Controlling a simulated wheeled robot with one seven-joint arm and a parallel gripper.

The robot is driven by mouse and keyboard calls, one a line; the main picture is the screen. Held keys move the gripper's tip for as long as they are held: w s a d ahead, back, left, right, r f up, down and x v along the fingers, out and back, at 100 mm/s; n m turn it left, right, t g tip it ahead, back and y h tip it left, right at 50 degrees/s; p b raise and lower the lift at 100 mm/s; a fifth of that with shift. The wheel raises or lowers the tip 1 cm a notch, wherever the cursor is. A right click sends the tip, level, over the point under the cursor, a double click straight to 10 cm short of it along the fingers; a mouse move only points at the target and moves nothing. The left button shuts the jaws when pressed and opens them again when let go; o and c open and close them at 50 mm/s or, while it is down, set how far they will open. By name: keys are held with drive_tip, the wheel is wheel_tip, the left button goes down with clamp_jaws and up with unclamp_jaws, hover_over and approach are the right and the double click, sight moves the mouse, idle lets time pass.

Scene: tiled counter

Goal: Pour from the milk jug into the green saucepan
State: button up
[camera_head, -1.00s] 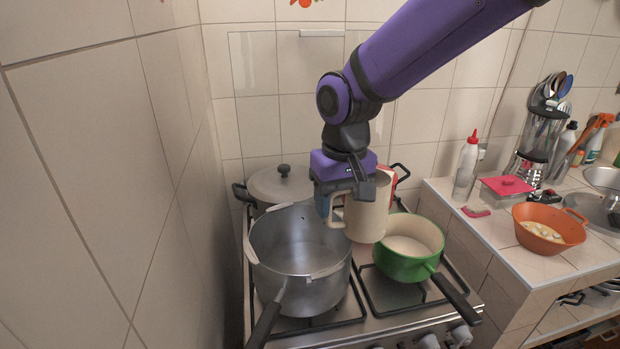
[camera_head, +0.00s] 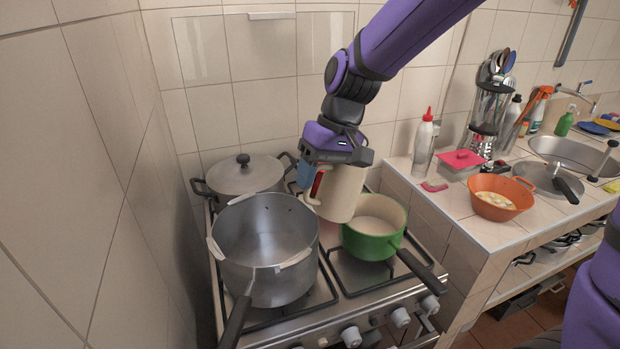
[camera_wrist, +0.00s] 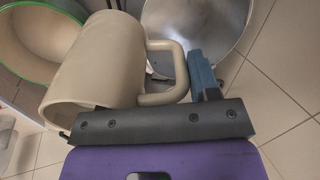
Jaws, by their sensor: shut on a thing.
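The cream milk jug (camera_head: 343,192) is held over the stove, between the big grey pot and the green saucepan. My gripper (camera_head: 316,180) is shut on the jug's handle, on the jug's left side. In the wrist view the jug (camera_wrist: 100,65) lies across the middle, with its handle (camera_wrist: 178,70) by the blue finger pad (camera_wrist: 203,76). The green saucepan (camera_head: 372,247), cream inside, stands on the right burner, just right of and below the jug. Part of it shows at top left in the wrist view (camera_wrist: 62,78). The jug's contents are hidden, and no stream shows.
A large open grey pot (camera_head: 262,275) stands left of the saucepan, with a lidded pot (camera_head: 244,177) behind it. The saucepan's black handle (camera_head: 422,271) points front right. The right counter holds a white bottle (camera_head: 424,138), a red-lidded box (camera_head: 461,165) and an orange bowl (camera_head: 500,188).

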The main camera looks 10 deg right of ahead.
sight(329, 164)
drive_tip(key=shift+w+d, duration=0.25)
drive_tip(key=shift+d, duration=0.4)
drive_tip(key=shift+d+r+g+y, duration=0.1)
drive_tip(key=shift+r+g+y, duration=0.3)
drive_tip(key=shift+y, duration=0.6)
drive_tip(key=shift+d+r+g+y, duration=0.1)
drive_tip(key=shift+r+g+y, duration=0.2)
drive_tip(key=shift+r+y, duration=0.6)
drive_tip(key=shift+w+d+r+g+y, duration=0.1)
drive_tip(key=shift+d+r+g+y, duration=0.15)
drive_tip(key=shift+r+y, duration=0.35)
drive_tip(key=shift+w+d+f+g+y, duration=0.15)
drive_tip(key=shift+g+y, duration=0.1)
drive_tip(key=shift+y, duration=0.2)
drive_tip(key=shift+d+f+g+y, duration=0.1)
drive_tip(key=shift+d+g+y, duration=0.1)
drive_tip(key=shift+y, duration=0.25)
drive_tip(key=shift+w+d+f+g+y, duration=0.25)
drive_tip(key=shift+d+y, duration=0.2)
drive_tip(key=shift+y, duration=0.35)
drive_tip(key=shift+w+d+f+g+y, duration=0.15)
drive_tip(key=shift+d+g+y, duration=0.25)
drive_tip(key=shift+y, duration=0.4)
drive_tip(key=shift+w+d+f+g+y, duration=0.15)
drive_tip(key=shift+d+f+g+y, duration=0.2)
drive_tip(key=shift+d+y, duration=0.35)
